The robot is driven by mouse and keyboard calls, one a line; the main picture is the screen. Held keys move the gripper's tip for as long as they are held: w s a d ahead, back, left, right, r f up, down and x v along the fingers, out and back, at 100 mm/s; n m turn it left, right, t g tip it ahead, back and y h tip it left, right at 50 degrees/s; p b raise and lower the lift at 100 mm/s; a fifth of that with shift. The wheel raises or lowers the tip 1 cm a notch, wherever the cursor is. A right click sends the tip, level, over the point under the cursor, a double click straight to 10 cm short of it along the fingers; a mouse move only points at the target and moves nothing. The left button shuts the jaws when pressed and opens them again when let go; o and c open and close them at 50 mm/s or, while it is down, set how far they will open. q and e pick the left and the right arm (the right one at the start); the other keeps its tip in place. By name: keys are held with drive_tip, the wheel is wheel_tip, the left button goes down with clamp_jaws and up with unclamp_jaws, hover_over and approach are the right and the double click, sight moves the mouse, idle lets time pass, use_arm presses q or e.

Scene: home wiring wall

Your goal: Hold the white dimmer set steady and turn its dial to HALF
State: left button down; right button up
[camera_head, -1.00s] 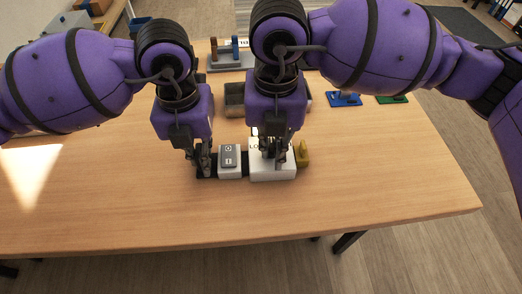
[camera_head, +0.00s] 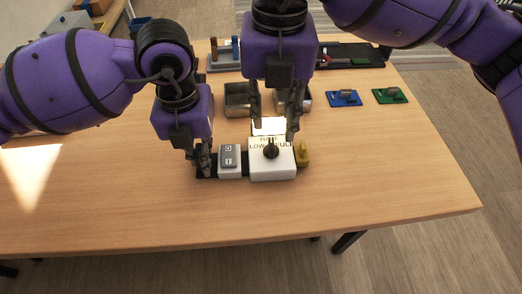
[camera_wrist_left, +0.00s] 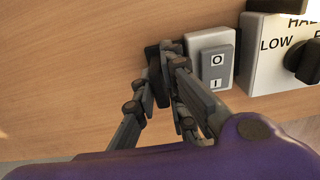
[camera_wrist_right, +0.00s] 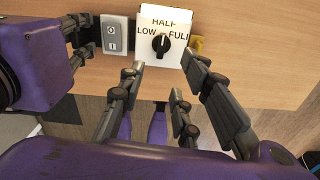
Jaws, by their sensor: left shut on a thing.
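The white dimmer set (camera_head: 285,171) lies on the wooden table, with its black dial (camera_head: 270,150) on top and the words LOW, HALF and FULL around it. In the right wrist view the dial (camera_wrist_right: 160,43) has a light mark that appears to point up toward HALF. A rocker switch (camera_head: 229,160) sits directly left of the dimmer on the same dark base. My left gripper (camera_wrist_left: 165,70) is shut on the dark left end of that base. My right gripper (camera_wrist_right: 163,63) is open and empty above the dimmer, its fingers apart and clear of the dial.
A yellow piece (camera_head: 303,154) is at the right end of the base. Metal bins (camera_head: 237,100) stand behind. Blue (camera_head: 343,98) and green (camera_head: 390,96) plates lie at the back right. The table front and right are clear.

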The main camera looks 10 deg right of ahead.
drive_tip(key=shift+r, duration=1.5)
use_arm(q)
drive_tip(key=c, duration=1.7)
unclamp_jaws()
